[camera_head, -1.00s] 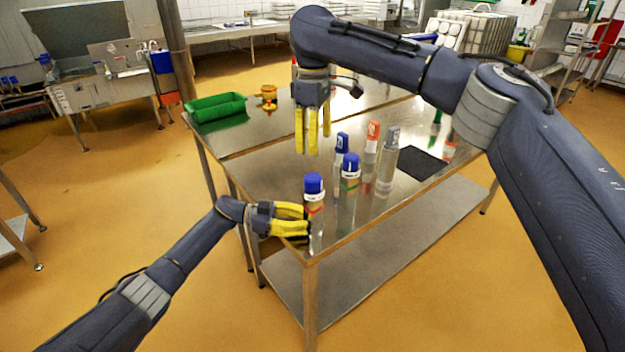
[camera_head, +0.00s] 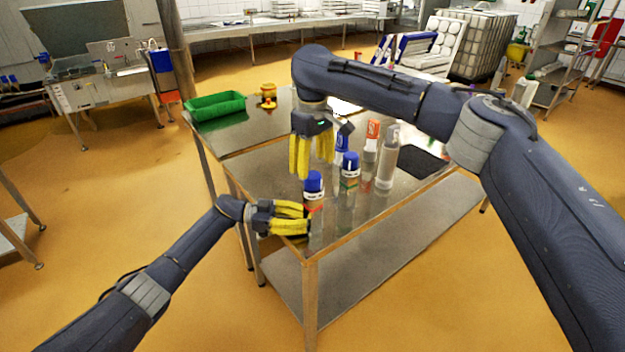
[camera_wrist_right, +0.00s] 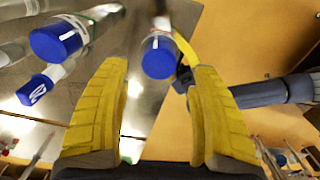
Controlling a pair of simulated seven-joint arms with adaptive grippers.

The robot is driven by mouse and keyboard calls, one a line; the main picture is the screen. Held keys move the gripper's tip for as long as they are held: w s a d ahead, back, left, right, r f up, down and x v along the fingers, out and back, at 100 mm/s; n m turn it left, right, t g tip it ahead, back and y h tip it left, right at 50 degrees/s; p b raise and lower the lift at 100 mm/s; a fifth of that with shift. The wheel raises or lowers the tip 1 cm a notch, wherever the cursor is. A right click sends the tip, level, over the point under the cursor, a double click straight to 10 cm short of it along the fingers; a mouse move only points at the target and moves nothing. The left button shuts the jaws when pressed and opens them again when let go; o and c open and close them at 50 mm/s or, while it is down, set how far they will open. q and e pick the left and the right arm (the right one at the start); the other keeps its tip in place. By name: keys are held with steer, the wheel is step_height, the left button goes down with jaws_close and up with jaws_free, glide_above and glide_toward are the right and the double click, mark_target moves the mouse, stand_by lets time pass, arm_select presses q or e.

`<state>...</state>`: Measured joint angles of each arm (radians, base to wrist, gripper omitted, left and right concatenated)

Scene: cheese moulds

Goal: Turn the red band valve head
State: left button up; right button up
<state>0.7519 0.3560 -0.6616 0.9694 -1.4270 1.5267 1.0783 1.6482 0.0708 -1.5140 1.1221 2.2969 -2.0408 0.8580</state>
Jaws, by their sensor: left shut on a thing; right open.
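The red band bottle has a blue valve head (camera_head: 314,184) and stands upright at the near corner of the steel table. Its red band is partly covered. My left gripper (camera_head: 307,220) is shut around the bottle's body from the left, below the head. My right gripper (camera_head: 313,168) is open and empty, pointing down just above and behind that head. In the right wrist view the blue head (camera_wrist_right: 159,59) lies ahead between the open fingers, not touched. Another blue-capped bottle (camera_head: 350,168) with a green band stands just to its right.
Farther back stand a blue-headed item (camera_head: 342,143), an orange-headed one (camera_head: 372,136) and a grey one (camera_head: 388,158). A green bin (camera_head: 216,107) and a yellow-orange item (camera_head: 268,96) sit at the far left. The table's left middle is bare.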

mark_target(312, 175)
arm_select(q)
steer(key=shift+f, duration=0.4)
arm_select(e)
steer(key=shift+f, duration=2.6)
steer(key=shift+c, duration=0.4)
steer(key=c, duration=1.2)
steer(key=shift+a+n, duration=0.1)
steer(key=shift+n, duration=2.3)
steer(key=shift+c, duration=0.2)
steer(key=o, duration=1.3)
